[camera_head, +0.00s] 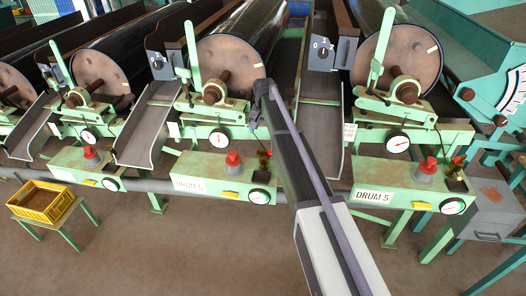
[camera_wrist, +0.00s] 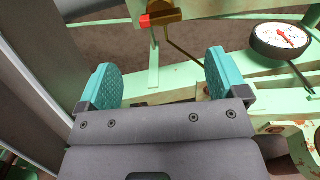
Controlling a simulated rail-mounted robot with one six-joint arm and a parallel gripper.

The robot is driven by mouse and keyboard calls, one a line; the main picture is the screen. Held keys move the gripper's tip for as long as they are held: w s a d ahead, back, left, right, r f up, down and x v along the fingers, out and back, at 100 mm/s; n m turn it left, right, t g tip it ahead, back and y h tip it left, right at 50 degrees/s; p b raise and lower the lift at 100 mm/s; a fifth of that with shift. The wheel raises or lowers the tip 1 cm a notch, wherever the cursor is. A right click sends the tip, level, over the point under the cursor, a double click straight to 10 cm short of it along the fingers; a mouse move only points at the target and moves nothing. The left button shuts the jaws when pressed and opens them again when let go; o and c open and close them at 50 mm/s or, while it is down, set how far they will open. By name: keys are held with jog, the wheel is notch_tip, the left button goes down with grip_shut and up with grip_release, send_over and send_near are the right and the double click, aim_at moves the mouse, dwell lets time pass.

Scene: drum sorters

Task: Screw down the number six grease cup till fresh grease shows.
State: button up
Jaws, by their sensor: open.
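The drum sorter with the DRUM 6 label (camera_head: 188,185) stands in the middle of the head view. A small brass fitting (camera_head: 263,158) sits at the right of its panel, close to my arm; I cannot tell if it is the grease cup. In the wrist view a brass fitting with a red tip (camera_wrist: 165,13) shows at the top, beyond my fingers, with a thin brass pipe running down from it. My gripper (camera_wrist: 160,82) is open, its teal fingers wide apart with nothing held between them. No fresh grease can be made out.
A round dial gauge (camera_wrist: 282,40) stands right of my fingers, with a thin rod beside it. A red knob (camera_head: 233,159) stands on the DRUM 6 panel. The DRUM 5 panel (camera_head: 405,180) is to the right. A yellow crate (camera_head: 62,219) is at the left on a stand.

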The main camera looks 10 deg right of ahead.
aim_at(264, 154)
notch_tip(264, 154, down, 11)
jog(key=b, duration=1)
jog(key=shift+a, duration=0.1)
jog(key=shift+r, duration=0.15)
jog(key=c, duration=0.9)
jog(key=shift+c, duration=0.2)
jog(key=shift+m, duration=0.3)
jog(key=m, duration=1.4)
